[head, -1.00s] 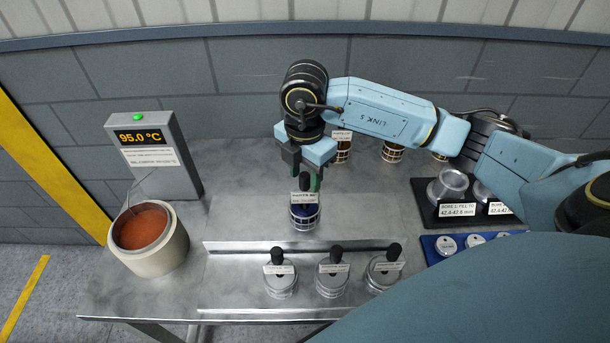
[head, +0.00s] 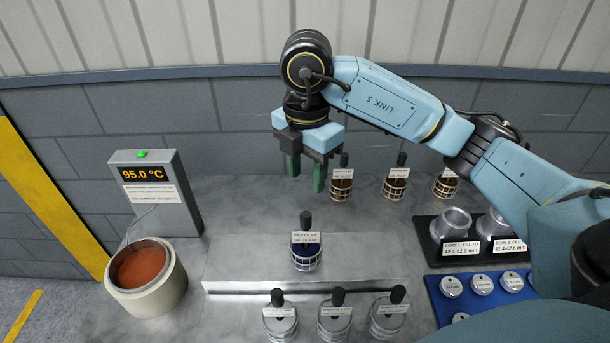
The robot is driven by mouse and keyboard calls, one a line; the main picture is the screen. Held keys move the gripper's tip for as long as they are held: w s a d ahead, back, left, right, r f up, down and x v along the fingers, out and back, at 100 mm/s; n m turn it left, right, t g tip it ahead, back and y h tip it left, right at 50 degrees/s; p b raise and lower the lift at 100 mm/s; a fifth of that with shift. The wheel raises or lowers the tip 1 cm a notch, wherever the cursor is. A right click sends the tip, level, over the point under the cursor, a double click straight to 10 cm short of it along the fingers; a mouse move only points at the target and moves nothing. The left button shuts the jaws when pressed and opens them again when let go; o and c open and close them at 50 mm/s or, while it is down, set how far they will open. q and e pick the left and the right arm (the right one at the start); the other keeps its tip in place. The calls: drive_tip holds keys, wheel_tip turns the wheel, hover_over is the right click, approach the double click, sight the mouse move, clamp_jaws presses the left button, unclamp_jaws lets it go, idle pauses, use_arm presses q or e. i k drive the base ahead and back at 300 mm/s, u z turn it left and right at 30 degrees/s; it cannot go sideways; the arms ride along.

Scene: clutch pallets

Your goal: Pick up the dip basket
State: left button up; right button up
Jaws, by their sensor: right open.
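A wire basket with blue contents, a black upright handle and a white label (head: 306,258) stands upright on the raised metal plate (head: 235,262). Similar baskets with brown contents stand in a row at the back: one on the left (head: 341,185), one in the middle (head: 396,184) and one on the right (head: 446,183). My right gripper (head: 306,173) is open and empty, pointing down. In the picture it is above the blue basket's handle and left of the left brown basket, apart from the blue one. My left gripper is not in view.
A round pot of orange-brown liquid (head: 174,290) stands at left beside a display reading 95.0 °C (head: 165,195). At right are a black tray with metal cups (head: 430,230) and a blue tray (head: 440,305).

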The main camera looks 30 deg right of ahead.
sight(281, 325)
drive_tip(key=z, duration=0.75)
